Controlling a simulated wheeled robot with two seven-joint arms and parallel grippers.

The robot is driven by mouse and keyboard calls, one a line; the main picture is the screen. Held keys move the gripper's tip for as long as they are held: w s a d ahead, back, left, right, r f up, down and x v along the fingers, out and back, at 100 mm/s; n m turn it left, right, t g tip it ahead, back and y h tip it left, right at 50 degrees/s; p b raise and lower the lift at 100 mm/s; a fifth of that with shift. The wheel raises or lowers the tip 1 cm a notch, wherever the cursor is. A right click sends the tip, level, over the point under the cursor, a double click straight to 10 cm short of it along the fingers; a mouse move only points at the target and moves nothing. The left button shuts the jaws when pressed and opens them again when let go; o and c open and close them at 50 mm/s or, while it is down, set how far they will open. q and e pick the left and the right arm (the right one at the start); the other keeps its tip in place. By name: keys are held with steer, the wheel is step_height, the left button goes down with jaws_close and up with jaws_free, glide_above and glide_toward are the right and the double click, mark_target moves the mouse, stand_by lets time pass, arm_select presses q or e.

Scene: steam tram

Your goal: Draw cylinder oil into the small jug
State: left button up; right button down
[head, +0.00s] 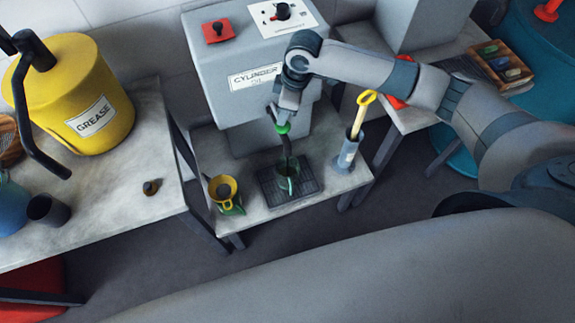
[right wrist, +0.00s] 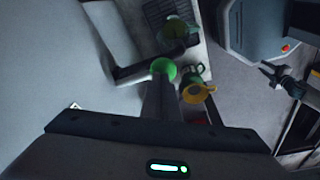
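The grey oil tank (head: 208,65), labelled CYLINDER, stands at the back centre. The small green jug (head: 287,185) stands upright under its tap; it also shows in the right wrist view (right wrist: 175,30). A dark strip runs from the tap down to the jug's mouth; I cannot tell spout from oil. My right gripper (head: 279,112) is above the tap, its fingers together, their tips against the green tap knob (head: 283,129). The knob shows beyond the fingertips in the right wrist view (right wrist: 163,69). My left gripper (right wrist: 272,77) seems to show there, small and dark.
The jug stands on a dark drip grid (head: 310,174). The left bench (head: 120,200) carries a yellow grease drum (head: 75,90). A gap separates the benches.

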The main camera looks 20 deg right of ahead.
steer(key=shift+f, duration=1)
steer(key=shift+r, duration=0.1)
stand_by(4.0)
step_height(320, 180, up, 5)
steer(key=p, duration=0.5)
steer(key=shift+f, duration=0.2)
stand_by(0.8)
step_height(320, 180, up, 6)
steer(key=p, duration=0.7)
